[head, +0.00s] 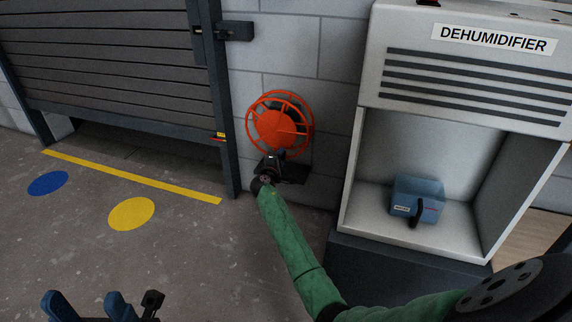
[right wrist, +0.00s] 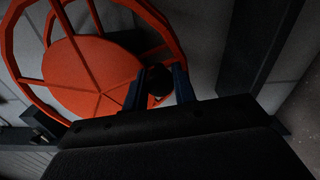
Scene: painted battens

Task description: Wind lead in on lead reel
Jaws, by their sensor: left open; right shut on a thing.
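The lead reel (head: 279,129) is an orange spoked wheel with a solid orange disc, mounted on the block wall. It also fills the upper left of the right wrist view (right wrist: 85,75). My right gripper (head: 272,160) is at the reel's lower edge, with the green-sleeved arm behind it. In the right wrist view its two blue fingers are shut on a dark round knob (right wrist: 158,78) in front of the reel. Dark material shows behind the spokes, but I cannot make out the lead. My left gripper (head: 84,304) is open and empty at the bottom left, far from the reel.
A dehumidifier cabinet (head: 380,82) stands right of the reel, with a blue box (head: 418,198) in its open bay. A slatted shutter (head: 110,65) is at the left. The floor with a yellow line (head: 130,177), a blue disc (head: 48,183) and a yellow disc (head: 131,213) is clear.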

